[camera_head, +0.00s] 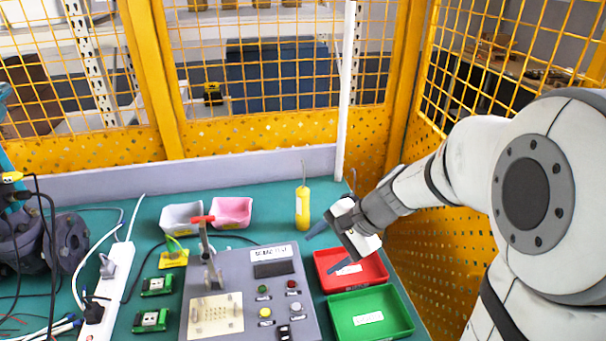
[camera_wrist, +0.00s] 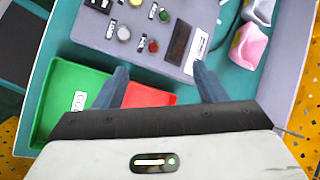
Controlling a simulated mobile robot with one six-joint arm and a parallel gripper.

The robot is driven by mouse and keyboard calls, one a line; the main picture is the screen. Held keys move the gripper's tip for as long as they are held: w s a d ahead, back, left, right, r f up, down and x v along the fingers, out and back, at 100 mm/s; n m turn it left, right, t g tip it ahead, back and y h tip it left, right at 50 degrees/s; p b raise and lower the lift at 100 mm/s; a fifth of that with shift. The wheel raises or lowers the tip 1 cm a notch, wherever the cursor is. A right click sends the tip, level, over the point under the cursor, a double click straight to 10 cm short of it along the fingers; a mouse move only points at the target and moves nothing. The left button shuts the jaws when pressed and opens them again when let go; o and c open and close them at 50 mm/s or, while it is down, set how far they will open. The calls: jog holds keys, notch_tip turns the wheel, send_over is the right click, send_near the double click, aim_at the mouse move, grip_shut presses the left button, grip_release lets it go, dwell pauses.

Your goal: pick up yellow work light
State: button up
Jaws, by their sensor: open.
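The yellow work light (camera_head: 303,207) stands upright at the back right of the green table, with a thin metal hook on top. My gripper (camera_head: 328,249) is to the right of the light and nearer the camera, above the red tray and the panel's edge. Its two dark fingers are apart with nothing between them. In the wrist view, my gripper (camera_wrist: 160,70) points down over the panel's edge and the red tray. I cannot make out the work light in that view.
A red tray (camera_head: 371,277) and a green tray (camera_head: 399,322) lie at right. The grey test panel (camera_head: 222,282) with a red-handled lever is in the middle. A pink bin (camera_head: 231,212) and a white bin (camera_head: 182,217) stand left of the light. A low grey wall (camera_head: 110,186) runs behind.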

jog(key=w+f+m+t+y, duration=0.25)
jog(key=w+f+m, duration=0.25)
jog(key=w+m, duration=0.45)
jog(key=m+t, duration=0.4)
jog(key=m, duration=0.2)
send_near(298, 217)
jog(key=shift+w+d+f+y+b, duration=0.2)
jog(key=shift+w+d+f+y, duration=0.15)
jog(key=shift+f, duration=0.25)
jog(key=shift+w+d+f+y+b, duration=0.1)
jog(key=shift+w+d+f+b, duration=0.15)
jog(key=shift+d+f, duration=0.35)
jog(key=shift+w+a+f+m+t, duration=0.15)
jog(key=shift+w+f+m+t, duration=0.1)
jog(key=shift+t, duration=0.1)
jog(key=p+x, duration=0.1)
jog(key=x, duration=1)
jog(key=shift+w+a+f, duration=0.15)
jog(key=shift+a, duration=0.05)
jog(key=shift+c, duration=0.4)
jog(key=c, duration=1.1)
jog(key=shift+c, duration=0.2)
